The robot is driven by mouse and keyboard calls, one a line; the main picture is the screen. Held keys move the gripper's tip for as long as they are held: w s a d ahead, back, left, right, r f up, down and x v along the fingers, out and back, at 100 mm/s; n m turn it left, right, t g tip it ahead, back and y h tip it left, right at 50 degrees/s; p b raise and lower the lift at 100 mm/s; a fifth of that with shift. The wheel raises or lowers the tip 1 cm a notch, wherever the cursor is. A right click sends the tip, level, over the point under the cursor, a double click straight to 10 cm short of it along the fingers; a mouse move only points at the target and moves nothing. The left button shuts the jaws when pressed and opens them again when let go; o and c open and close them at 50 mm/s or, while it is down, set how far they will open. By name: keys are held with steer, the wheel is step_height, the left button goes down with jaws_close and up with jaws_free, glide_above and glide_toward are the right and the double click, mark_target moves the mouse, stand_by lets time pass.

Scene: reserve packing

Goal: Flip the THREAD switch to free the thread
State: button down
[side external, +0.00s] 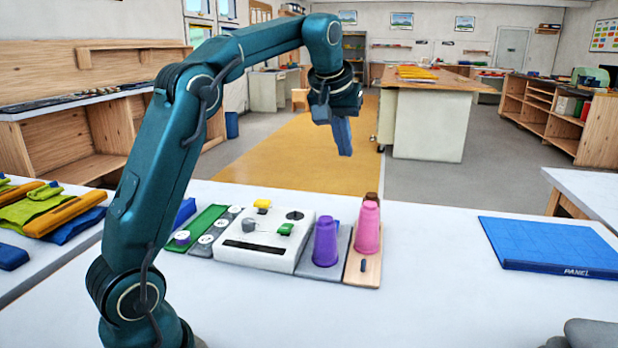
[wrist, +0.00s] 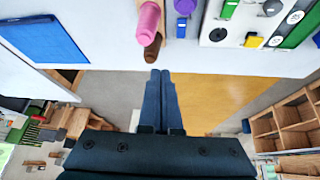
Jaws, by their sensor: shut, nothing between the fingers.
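The white switch box (side external: 268,262) sits on the white table in the side external view, and part of it shows at the top of the wrist view (wrist: 230,27). It carries a yellow block-like switch (side external: 262,204), a green one (side external: 285,229), a grey knob, a dark round spot and a dark slot. I cannot read a THREAD label on any of them. A purple cone (side external: 325,241) and a pink cone (side external: 368,228) stand just right of the box. My gripper (side external: 345,153) is shut and empty, high above and beyond the table's far edge, apart from everything.
A blue panel (side external: 550,245) lies at the right of the table. A brown piece (wrist: 153,46) stands behind the pink cone. A green strip (side external: 197,230) and grey pads with round discs lie left of the box. The table between the cones and the panel is clear.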

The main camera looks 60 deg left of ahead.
steer(key=w+a+f+n+g, duration=0.1)
steer(key=a+f, duration=0.5)
steer(key=f, duration=0.2)
steer(key=shift+w+a+g, duration=0.4)
steer(key=shift+f, duration=0.2)
steer(key=x, duration=1.3)
steer(key=shift+s+f, duration=0.1)
steer(key=shift+f, duration=0.3)
